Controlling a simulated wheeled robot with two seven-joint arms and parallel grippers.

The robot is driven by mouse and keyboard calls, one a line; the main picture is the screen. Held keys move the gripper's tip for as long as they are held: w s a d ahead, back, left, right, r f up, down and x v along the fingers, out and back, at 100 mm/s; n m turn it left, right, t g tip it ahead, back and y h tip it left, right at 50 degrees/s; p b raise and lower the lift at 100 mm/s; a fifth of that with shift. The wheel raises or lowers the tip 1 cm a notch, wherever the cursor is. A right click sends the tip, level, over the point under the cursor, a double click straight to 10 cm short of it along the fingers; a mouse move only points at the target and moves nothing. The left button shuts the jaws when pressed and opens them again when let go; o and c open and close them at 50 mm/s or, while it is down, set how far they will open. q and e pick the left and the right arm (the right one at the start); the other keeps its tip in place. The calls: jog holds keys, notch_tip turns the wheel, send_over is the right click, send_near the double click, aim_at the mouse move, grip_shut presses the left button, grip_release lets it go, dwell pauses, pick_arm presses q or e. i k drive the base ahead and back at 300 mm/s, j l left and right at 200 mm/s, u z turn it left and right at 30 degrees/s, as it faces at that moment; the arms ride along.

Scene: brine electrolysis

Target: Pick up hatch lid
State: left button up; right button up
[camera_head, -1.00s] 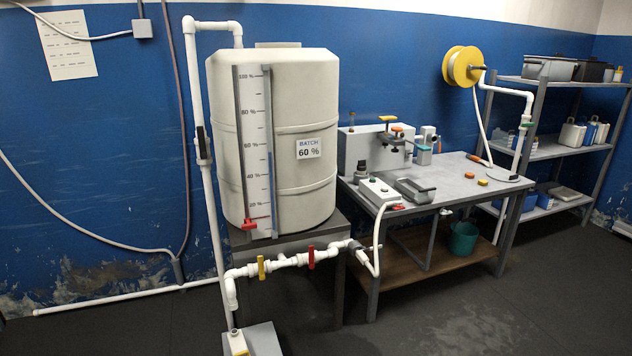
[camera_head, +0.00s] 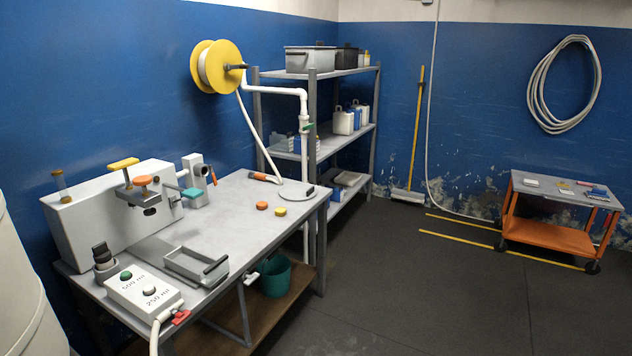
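A flat, round pale-grey disc (camera_head: 293,194) with a small dark piece at its right edge lies on the grey workbench (camera_head: 232,218), near its far right corner. It may be the hatch lid, but I cannot tell for sure. A white pipe passes just behind it. Neither of my grippers is in view.
On the bench are an orange cap (camera_head: 262,205), a yellow cap (camera_head: 280,212), a metal tray (camera_head: 190,266), a white button box (camera_head: 143,290) and a grey machine (camera_head: 95,225). A shelf rack (camera_head: 313,150) stands behind. Dark floor is open before the orange cart (camera_head: 548,236).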

aim_at(294, 192)
jog(key=i+z, duration=0.45)
jog(key=i, duration=0.9)
jog(key=i+l+u, duration=0.1)
jog(key=i+u, duration=0.3)
jog(key=i+l+u, duration=0.2)
jog(key=u, duration=0.15)
jog(key=i+l+u, duration=0.5)
jog(key=l+u, duration=0.15)
jog(key=u, duration=0.15)
